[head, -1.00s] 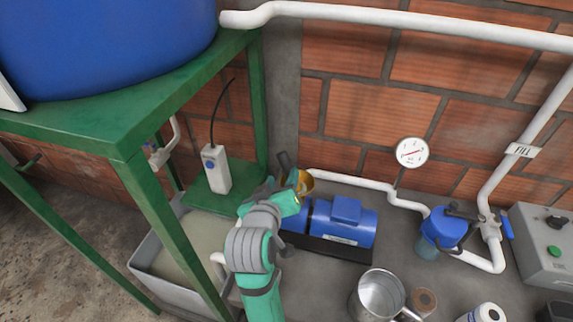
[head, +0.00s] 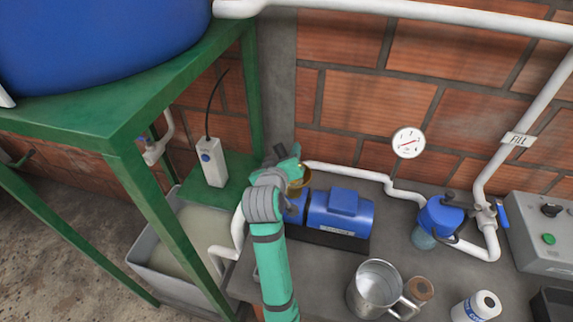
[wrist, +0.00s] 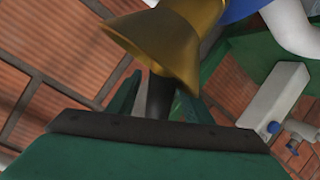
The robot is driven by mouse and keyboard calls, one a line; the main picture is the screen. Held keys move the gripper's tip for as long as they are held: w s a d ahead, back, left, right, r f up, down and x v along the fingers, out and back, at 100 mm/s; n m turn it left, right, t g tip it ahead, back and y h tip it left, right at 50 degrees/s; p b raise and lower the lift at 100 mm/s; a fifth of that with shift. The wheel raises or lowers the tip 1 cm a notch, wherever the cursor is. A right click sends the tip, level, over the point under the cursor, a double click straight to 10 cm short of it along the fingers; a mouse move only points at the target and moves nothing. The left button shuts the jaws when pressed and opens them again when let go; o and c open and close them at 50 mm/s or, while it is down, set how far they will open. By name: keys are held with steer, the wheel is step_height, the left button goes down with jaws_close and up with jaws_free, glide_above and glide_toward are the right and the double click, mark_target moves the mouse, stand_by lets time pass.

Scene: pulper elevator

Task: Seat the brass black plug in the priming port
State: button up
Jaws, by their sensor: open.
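A brass, flared piece (head: 302,178) shows at the left end of the blue pump (head: 340,212), partly hidden by my gripper. In the wrist view a brass flared piece (wrist: 165,45) fills the top middle. A black stem-like part (wrist: 160,97) shows below it, between the green fingers; I cannot tell whether it is the plug or whether the fingers touch it. My gripper (head: 287,160) is open, right at the brass piece, and its fingers also show in the wrist view (wrist: 157,100). The port's opening is not visible.
A steel jug (head: 375,288), a brown roll-like object (head: 420,290) and a white bottle (head: 477,308) stand at the front right. White piping (head: 350,172) runs behind the pump. A green stand (head: 150,195) and a grey basin (head: 150,265) are at the left.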

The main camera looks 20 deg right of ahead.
steer(key=shift+w, duration=0.3)
steer(key=shift+a, duration=0.1)
steer(key=c, duration=0.3)
steer(key=shift+s, duration=0.1)
steer(key=c, duration=0.5)
jaws_close()
steer(key=shift+s+d+f, duration=0.1)
steer(key=shift+s+d, duration=0.05)
steer(key=shift+d, duration=0.2)
